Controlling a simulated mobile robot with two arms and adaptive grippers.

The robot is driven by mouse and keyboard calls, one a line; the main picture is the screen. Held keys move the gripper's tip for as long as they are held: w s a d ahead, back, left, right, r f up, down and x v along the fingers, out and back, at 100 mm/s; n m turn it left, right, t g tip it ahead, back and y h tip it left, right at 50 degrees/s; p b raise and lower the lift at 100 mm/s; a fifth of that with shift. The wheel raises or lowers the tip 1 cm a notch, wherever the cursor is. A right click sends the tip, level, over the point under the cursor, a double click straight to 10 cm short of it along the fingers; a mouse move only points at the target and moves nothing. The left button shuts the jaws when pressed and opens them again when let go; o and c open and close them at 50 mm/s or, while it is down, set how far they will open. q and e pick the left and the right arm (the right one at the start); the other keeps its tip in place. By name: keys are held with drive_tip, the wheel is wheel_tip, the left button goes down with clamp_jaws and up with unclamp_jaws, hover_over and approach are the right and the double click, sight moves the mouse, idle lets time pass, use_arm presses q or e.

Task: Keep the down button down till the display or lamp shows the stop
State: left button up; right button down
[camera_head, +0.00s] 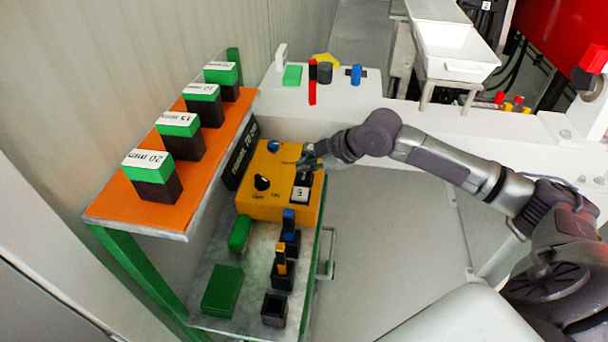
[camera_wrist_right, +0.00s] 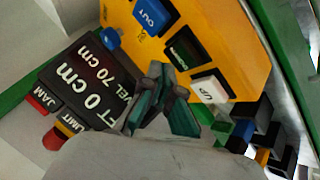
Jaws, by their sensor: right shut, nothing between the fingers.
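The yellow control box (camera_head: 262,205) stands on the shelf unit; its face also shows in the right wrist view (camera_wrist_right: 225,35). There, a dark button with a greenish label, apparently DOWN (camera_wrist_right: 185,50), sits between the blue OUT button (camera_wrist_right: 152,14) and the white UP button (camera_wrist_right: 211,89). My right gripper (camera_head: 308,162) is shut and empty, fingertips (camera_wrist_right: 168,80) close to the dark button; contact is unclear.
An orange shelf (camera_head: 130,203) with several green-and-black labelled blocks rises left of the box. Below the box, the grey shelf (camera_head: 250,270) holds a green block (camera_head: 222,291) and several black holders. The floor to the right is open.

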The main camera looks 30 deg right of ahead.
idle(0.7)
drive_tip(key=shift+f, duration=0.1)
drive_tip(key=shift+f, duration=0.25)
drive_tip(key=shift+f, duration=0.65)
idle(2.1)
idle(1.3)
drive_tip(key=shift+r+p, duration=1)
drive_tip(key=shift+p, duration=0.05)
